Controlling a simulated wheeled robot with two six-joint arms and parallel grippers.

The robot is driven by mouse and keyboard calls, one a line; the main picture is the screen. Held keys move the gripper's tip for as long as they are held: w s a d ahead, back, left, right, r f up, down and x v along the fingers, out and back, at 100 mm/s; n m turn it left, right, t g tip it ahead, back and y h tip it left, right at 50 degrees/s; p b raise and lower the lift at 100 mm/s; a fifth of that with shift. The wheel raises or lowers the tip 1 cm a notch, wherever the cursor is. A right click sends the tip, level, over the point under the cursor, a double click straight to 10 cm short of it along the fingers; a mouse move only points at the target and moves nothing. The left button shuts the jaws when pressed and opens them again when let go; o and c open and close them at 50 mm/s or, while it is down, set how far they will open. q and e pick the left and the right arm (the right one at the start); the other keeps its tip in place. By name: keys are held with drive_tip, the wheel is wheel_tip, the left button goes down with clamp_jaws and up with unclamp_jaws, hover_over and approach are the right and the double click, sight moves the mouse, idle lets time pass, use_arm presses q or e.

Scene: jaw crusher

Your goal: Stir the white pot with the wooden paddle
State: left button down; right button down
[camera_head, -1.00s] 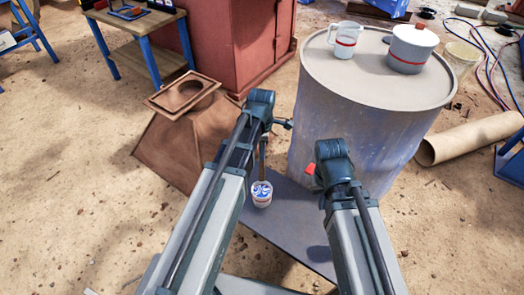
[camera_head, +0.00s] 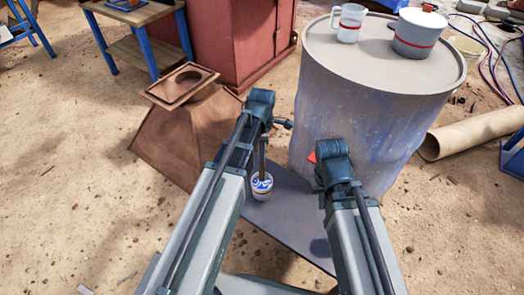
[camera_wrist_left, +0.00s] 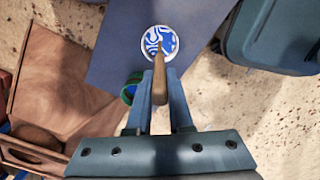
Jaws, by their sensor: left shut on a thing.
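The white pot (camera_head: 262,191) stands upright on a grey board, with blue and white swirled contents. It also shows in the left wrist view (camera_wrist_left: 172,46). The wooden paddle (camera_head: 262,158) points down, and its lower end overlaps the pot's contents in both views. How deep it reaches I cannot tell. My left gripper (camera_wrist_left: 159,88) is shut on the paddle's handle (camera_wrist_left: 161,100), above the pot. My right gripper (camera_head: 322,165) is right of the pot, over the board; its fingers are mostly hidden by the wrist.
A brown hopper (camera_head: 170,140) stands left of the left arm. The grey board (camera_head: 300,225) is clear right of the pot.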

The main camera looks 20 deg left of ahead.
sight(261, 167)
use_arm(q)
drive_tip(key=shift+f+b, duration=3.65)
drive_tip(key=shift+f, duration=0.4)
drive_tip(key=shift+a, duration=0.1)
